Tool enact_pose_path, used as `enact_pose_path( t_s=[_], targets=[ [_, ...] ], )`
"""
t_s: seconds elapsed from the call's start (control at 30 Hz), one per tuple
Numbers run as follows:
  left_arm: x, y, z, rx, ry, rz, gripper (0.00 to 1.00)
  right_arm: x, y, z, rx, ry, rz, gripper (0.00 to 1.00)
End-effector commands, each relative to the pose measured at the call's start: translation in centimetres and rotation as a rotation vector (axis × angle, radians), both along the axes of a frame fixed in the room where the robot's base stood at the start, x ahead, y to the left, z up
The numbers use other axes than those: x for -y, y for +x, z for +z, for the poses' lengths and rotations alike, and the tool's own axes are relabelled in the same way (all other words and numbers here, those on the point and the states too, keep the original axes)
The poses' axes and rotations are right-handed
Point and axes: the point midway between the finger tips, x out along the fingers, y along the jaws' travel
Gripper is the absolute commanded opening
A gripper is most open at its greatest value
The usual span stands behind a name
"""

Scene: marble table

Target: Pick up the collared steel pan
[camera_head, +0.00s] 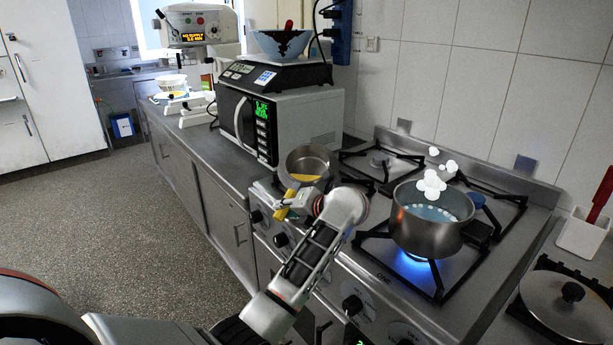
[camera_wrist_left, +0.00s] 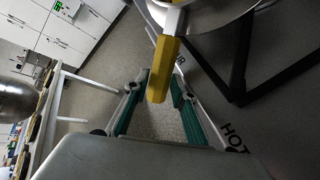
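A small steel pan (camera_head: 311,162) with a yellow handle (camera_head: 285,206) sits at the near left of the stove, beside the microwave. I take it for the collared steel pan; I cannot make out a collar clearly. My left gripper (camera_head: 294,202) is at its handle, partly hidden by my wrist. In the left wrist view the pan (camera_wrist_left: 211,12) is at the top, cut off by the frame. Its yellow handle (camera_wrist_left: 163,68) points down between the spread green-padded fingers of my left gripper (camera_wrist_left: 160,86), with gaps on both sides. My right gripper is not in view.
A steel pot (camera_head: 424,232) of bubbling water stands over a lit blue flame at the right. A lidded pan (camera_head: 567,303) is at the lower right. The microwave (camera_head: 290,118) with a scale and bowl on top stands behind the yellow-handled pan.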

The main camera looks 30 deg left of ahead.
Motion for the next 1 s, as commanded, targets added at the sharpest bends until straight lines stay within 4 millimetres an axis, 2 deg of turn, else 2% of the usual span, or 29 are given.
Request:
enact_pose_path(
  t_s=[0.07, 0.17, 0.5, 0.67, 0.87, 1.0],
  targets=[
    [0.0, 0.0, 0.0, 0.000, 0.000, 0.000, 0.25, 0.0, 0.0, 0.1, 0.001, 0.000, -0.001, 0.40],
    [0.0, 0.0, 0.0, 0.000, 0.000, 0.000, 0.00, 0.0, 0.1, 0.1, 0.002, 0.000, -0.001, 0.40],
    [0.0, 0.0, 0.3, 0.006, 0.002, 0.000, 0.00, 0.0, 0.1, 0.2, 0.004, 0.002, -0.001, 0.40],
    [0.0, 0.1, 1.1, 0.008, 0.000, 0.001, 0.00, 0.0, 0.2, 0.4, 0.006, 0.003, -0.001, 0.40],
    [0.0, 0.0, 3.7, 0.010, 0.000, 0.001, 0.00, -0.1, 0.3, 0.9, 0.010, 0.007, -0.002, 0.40],
    [0.1, 0.1, 7.1, 0.013, -0.001, 0.002, 0.00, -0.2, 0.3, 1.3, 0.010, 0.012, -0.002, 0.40]
  ],
)
